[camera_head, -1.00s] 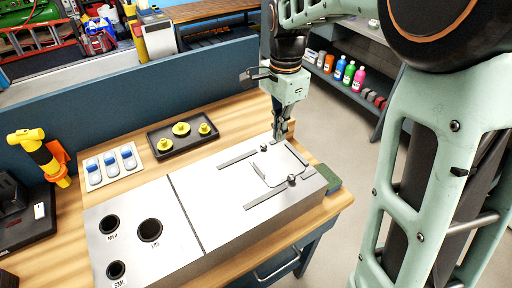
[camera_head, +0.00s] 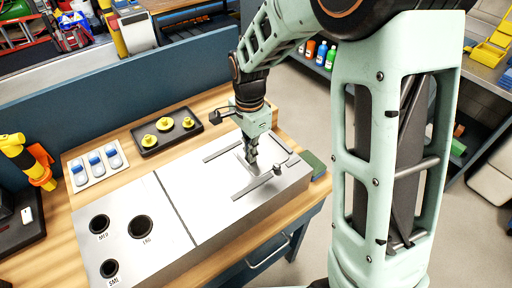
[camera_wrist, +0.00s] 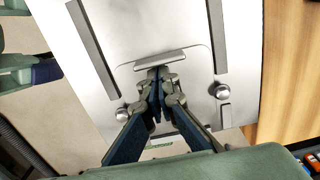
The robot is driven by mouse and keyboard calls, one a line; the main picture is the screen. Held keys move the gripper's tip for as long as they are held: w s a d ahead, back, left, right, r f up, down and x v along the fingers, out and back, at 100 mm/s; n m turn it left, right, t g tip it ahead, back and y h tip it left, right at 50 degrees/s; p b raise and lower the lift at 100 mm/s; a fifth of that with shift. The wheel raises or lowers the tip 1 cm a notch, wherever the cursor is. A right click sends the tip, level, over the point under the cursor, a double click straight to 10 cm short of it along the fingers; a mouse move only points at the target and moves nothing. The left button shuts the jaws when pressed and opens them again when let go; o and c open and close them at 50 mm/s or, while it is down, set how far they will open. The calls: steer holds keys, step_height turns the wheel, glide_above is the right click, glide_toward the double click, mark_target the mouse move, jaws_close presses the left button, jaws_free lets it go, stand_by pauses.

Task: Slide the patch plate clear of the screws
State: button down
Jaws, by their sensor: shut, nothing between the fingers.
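The patch plate (camera_wrist: 190,60) is a thin silver sheet with rounded corners and a raised lip, lying flat on the metal duct box (camera_head: 210,215). The lip (camera_wrist: 160,60) stands just beyond my fingertips in the wrist view. Two screws stand by the plate's sides, a left screw (camera_wrist: 121,114) and a right screw (camera_wrist: 221,91); one screw (camera_head: 277,170) shows in the head view, the other is hidden behind my gripper. My gripper (camera_head: 252,165) is shut and empty, pointing down, its tips (camera_wrist: 158,75) close to the lip; I cannot tell whether they touch.
Dark strips (camera_head: 252,187) flank the plate. The box top towards the left is bare up to three round holes (camera_head: 141,227). A black tray with yellow knobs (camera_head: 165,131) and a white holder with blue-topped items (camera_head: 96,165) stand behind the box. A blue partition (camera_head: 130,110) runs along the back.

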mark_target(194, 194)
steer(key=s+a+b, duration=0.1)
steer(key=s+a, duration=0.2)
steer(key=a, duration=0.2)
steer(key=s+a+b, duration=0.1)
steer(key=s+a, duration=0.2)
steer(key=a, duration=0.2)
steer(key=s+a+b, duration=0.2)
steer(key=s+a, duration=0.2)
steer(key=a, duration=0.1)
steer(key=shift+d, duration=0.1)
